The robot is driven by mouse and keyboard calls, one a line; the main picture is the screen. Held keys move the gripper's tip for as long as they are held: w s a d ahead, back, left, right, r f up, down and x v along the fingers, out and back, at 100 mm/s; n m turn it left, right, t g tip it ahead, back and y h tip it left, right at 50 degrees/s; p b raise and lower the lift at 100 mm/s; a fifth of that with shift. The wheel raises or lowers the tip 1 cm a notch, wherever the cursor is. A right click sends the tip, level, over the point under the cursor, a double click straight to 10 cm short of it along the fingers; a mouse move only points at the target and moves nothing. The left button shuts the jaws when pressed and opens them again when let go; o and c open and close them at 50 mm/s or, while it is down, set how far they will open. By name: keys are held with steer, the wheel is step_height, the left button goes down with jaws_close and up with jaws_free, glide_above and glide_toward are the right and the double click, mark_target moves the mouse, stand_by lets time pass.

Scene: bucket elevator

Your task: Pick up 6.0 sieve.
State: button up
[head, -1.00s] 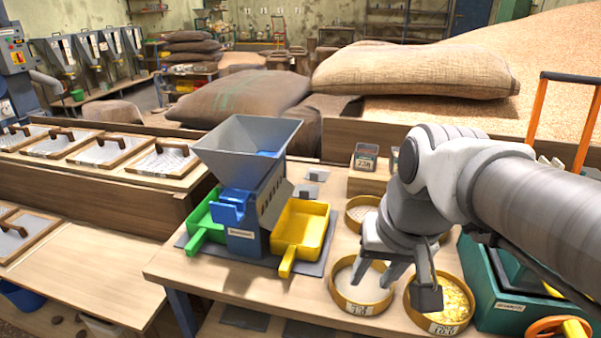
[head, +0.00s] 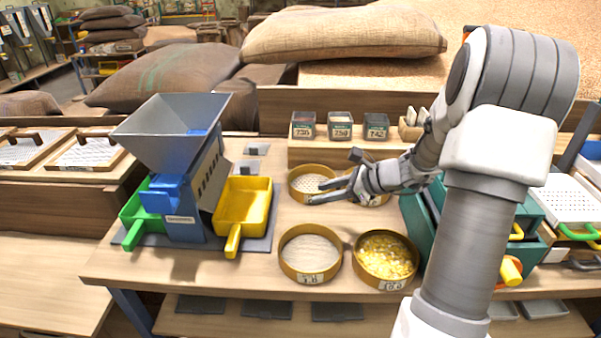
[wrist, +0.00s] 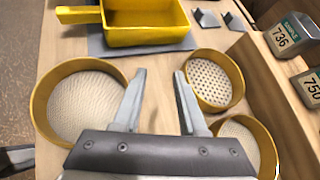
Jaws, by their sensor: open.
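Several round yellow-rimmed sieves stand on the wooden table. The back-left sieve (head: 306,181) has large holes and looks empty; it also shows in the wrist view (wrist: 209,82). No 6.0 label is readable, so I cannot confirm which sieve it is. A back-right sieve (wrist: 247,143) is mostly hidden behind my gripper in the head view. The front-left sieve (head: 310,253) has fine mesh. The front-right sieve (head: 386,258) holds yellow chips. My gripper (head: 316,192) is open and empty, above the back sieves. In the wrist view its fingertips (wrist: 160,74) point between the front-left and back-left sieves.
A blue hopper machine (head: 183,170) with a green tray (head: 140,218) and a yellow tray (head: 243,205) stands left. Small labelled boxes (head: 340,125) sit on a raised wooden ledge behind. A teal machine (head: 420,228) stands close on the right.

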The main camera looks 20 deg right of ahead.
mark_target(302, 192)
steer(key=w+d+m, duration=0.1)
steer(key=d+f+m+t, duration=0.1)
steer(key=d, duration=0.1)
steer(key=w+d+f+m, duration=0.1)
steer(key=shift+w+d+f+m+t+h, duration=0.25)
steer(key=shift+w+m+t+h, duration=0.05)
steer(key=shift+m+t, duration=0.1)
steer(key=b+x, duration=0.1)
steer(key=x, duration=0.5)
steer(key=shift+b, duration=0.3)
steer(key=b+x, duration=0.1)
steer(key=x, duration=0.4)
steer(key=shift+a+r, duration=0.1)
steer(key=shift+a, duration=0.15)
steer(key=shift+w+a, duration=0.15)
steer(key=shift+w, duration=0.15)
jaws_close()
steer(key=shift+s, duration=0.1)
